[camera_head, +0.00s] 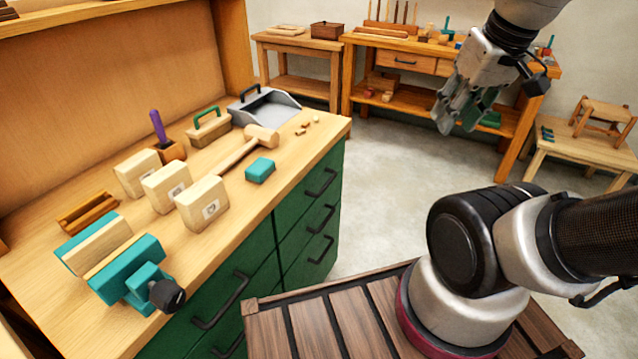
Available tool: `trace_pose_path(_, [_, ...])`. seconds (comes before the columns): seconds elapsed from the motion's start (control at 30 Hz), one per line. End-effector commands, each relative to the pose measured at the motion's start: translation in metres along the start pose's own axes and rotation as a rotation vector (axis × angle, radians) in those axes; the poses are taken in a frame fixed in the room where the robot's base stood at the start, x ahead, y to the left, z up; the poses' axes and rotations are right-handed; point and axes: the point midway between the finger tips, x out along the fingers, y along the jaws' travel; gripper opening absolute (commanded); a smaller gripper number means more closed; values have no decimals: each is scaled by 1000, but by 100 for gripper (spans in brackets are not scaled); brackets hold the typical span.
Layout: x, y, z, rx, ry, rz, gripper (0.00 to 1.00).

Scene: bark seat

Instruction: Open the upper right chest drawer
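The chest is a wooden-topped bench with dark green drawer fronts, at the left and centre of the head view. The upper right drawer (300,201) is the top one of the right column, with a dark bar handle (322,184). It looks closed, its front level with the fronts below. My gripper (447,119) hangs in the air at the upper right, fingers pointing down, well to the right of the drawer and apart from it. Its fingers overlap from this angle, so their opening is unclear. I see nothing held in it.
More drawers, with handles (322,221) and (222,301), sit below and left. On the bench top are a mallet (261,138), wooden blocks (203,204), a teal block (260,170), a dustpan (266,107) and a vise (130,272). Grey floor (385,170) beside the drawers is clear.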

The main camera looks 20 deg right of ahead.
Motion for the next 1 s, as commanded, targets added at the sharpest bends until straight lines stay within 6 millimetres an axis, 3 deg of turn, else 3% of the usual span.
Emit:
trace_pose_path(0.23, [58,22,3,124,-288,12,21])
trace_pose_path(0.43, [117,25,2,303,-523,-76,21])
trace_pose_path(0.8, [244,-4,5,599,-850,-443,21])
trace_pose_path(1.0, [322,-30,0,741,-880,-729,21])
